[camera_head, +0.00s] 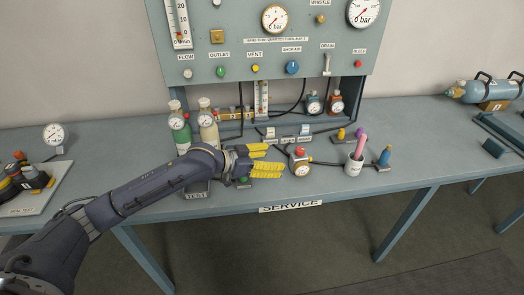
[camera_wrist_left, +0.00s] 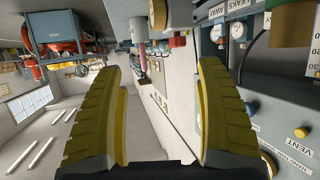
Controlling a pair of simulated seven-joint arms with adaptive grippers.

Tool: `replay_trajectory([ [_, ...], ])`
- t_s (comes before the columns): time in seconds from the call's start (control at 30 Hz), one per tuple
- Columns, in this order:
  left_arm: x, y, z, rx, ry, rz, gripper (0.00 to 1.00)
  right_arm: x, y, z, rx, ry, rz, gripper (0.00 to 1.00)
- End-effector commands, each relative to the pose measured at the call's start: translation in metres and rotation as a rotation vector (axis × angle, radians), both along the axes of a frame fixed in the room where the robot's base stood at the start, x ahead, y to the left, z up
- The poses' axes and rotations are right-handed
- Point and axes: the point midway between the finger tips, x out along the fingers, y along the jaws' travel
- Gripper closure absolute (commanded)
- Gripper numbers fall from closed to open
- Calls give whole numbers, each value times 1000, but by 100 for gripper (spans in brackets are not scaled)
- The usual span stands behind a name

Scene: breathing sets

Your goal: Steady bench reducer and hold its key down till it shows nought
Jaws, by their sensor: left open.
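The bench reducer (camera_head: 301,167) stands upright near the front edge of the bench, with a round brass-rimmed gauge and a red knob (camera_head: 299,152) on top. Its gauge reading is too small to make out. My left gripper (camera_head: 275,159) is open and empty, just left of the reducer, with its yellow fingers pointing towards it and apart from it. In the left wrist view, the brass gauge seen edge-on (camera_wrist_left: 157,14) and a red knob (camera_wrist_left: 178,41) appear at the top, beyond the open fingers (camera_wrist_left: 158,70). My right gripper is not in view.
A white cup (camera_head: 353,167) with a pink item stands right of the reducer, then a blue bottle-like item (camera_head: 384,156). Two gauged cylinders (camera_head: 207,128) stand behind my left arm. The upright panel (camera_head: 240,50) rises behind. Hoses run across the bench.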

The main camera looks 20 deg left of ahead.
Motion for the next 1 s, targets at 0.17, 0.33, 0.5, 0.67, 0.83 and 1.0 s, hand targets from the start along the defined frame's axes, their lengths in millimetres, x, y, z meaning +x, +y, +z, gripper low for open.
replay_trajectory([
  [0.17,7,25,20,14,19,39,28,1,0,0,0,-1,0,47],
  [0.33,14,24,21,14,25,46,28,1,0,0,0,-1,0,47],
  [0.5,28,10,13,13,24,46,28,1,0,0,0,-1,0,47],
  [0.67,45,-8,3,11,24,47,28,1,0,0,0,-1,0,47],
  [0.83,64,-26,-9,12,25,47,28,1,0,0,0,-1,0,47],
  [1.0,82,-45,-20,14,25,46,28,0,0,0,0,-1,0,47],
])
